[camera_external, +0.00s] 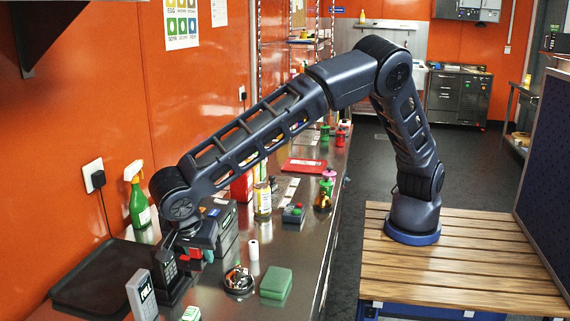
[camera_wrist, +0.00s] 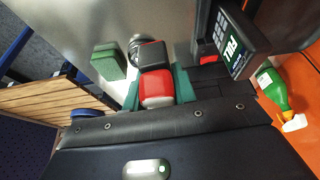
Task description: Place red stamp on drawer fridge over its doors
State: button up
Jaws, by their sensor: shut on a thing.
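My gripper (camera_external: 188,251) is low over the near part of the steel counter (camera_external: 262,222) and is shut on the red stamp (camera_external: 195,253). In the wrist view the red stamp (camera_wrist: 157,88) sits between the fingers, with a black block-like part (camera_wrist: 152,55) beyond it. I cannot tell whether it touches the counter. A steel unit with drawers and doors (camera_external: 460,95) stands at the far back; I cannot tell whether it or the counter is the drawer fridge.
A card terminal (camera_external: 142,296) and a black device (camera_external: 167,270) stand close to my gripper. A black tray (camera_external: 85,285), green spray bottle (camera_external: 138,205), green sponge (camera_external: 276,283) and metal bowl (camera_external: 239,280) are nearby. More bottles and boxes crowd the counter farther back.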

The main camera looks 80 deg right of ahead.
aim_at(209, 305)
notch_tip(209, 305, down, 14)
jog(key=shift+r, duration=0.1)
dwell(0.5)
jog(key=o, duration=1)
